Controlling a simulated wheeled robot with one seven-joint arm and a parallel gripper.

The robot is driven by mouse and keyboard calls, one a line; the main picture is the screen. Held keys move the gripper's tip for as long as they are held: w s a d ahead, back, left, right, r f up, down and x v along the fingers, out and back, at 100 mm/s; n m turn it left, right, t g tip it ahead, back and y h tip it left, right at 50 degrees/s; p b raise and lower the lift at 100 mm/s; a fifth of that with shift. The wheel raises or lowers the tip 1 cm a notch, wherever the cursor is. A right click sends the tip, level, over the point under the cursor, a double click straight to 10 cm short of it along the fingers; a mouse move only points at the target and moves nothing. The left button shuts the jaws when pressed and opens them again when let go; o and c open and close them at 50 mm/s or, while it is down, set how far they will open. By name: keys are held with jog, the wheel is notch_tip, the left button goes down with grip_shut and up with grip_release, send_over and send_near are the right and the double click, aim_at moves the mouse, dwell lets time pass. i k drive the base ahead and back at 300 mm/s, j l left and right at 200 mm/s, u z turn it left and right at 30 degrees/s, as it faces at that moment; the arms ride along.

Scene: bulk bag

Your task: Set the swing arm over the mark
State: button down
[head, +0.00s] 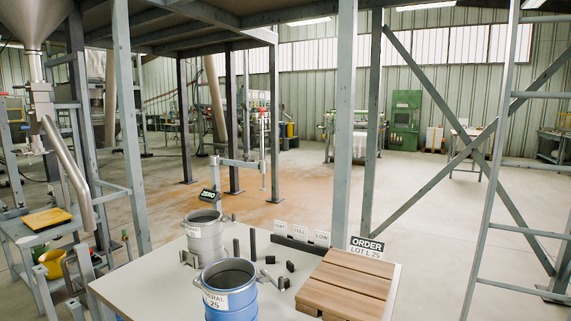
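What looks like the swing arm (238,163) is a grey horizontal bar on a short post at the back of the table. A thin upright rod (262,140) with red near its top stands at the bar's right end. A dark display reading ZERO (208,195) is by the post. A grey drum (205,240) stands in front of the post, and the bar's end lies to the right of it in the picture. I cannot pick out a mark for certain. My gripper is not in view.
The white table (145,278) also holds a blue labelled drum (229,295), dark small blocks (290,266), a card rack (300,242), an ORDER sign (366,247) and a slatted wooden board (345,285). Steel posts (343,120) and a ladder (490,160) stand around. Open floor lies behind.

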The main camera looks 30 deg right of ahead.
aim_at(214, 159)
jog(key=i+l, duration=0.15)
jog(key=l, duration=0.65)
jog(key=i+l+u, duration=0.1)
jog(key=l, duration=0.7)
jog(key=i+l+u, duration=0.1)
jog(key=l, duration=0.7)
jog(key=i+l, duration=0.15)
jog(key=l, duration=0.65)
jog(key=l+u, duration=0.1)
jog(key=l, duration=0.75)
jog(key=i, duration=0.05)
